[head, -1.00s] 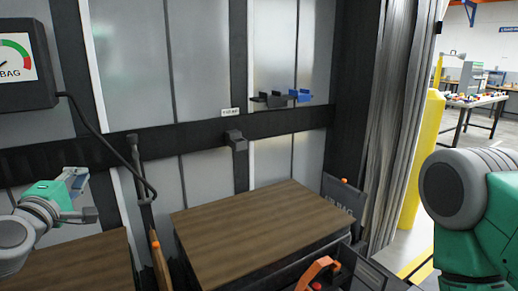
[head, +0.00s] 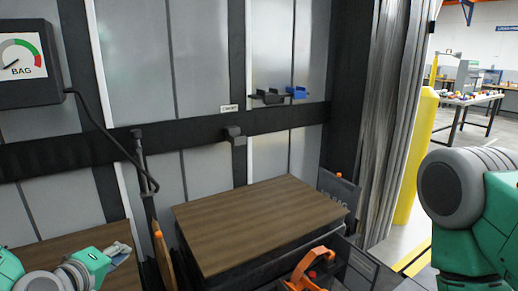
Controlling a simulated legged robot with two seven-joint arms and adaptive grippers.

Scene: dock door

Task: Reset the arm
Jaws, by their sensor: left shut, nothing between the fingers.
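My left gripper (head: 120,253) is at the lower left of the head view, over the left wooden-topped surface (head: 60,244). Its fingers are small and partly hidden behind my green and grey wrist; they are shut with nothing seen between them. My right arm's grey and green links fill the right edge, but its gripper is outside the picture.
A gauge box marked BAG (head: 28,55) hangs at the upper left with a black cable. A wooden platform (head: 258,222) is in the middle. An orange handle (head: 308,268) stands in front. A yellow post (head: 415,160) and a workbench (head: 462,105) are at the right.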

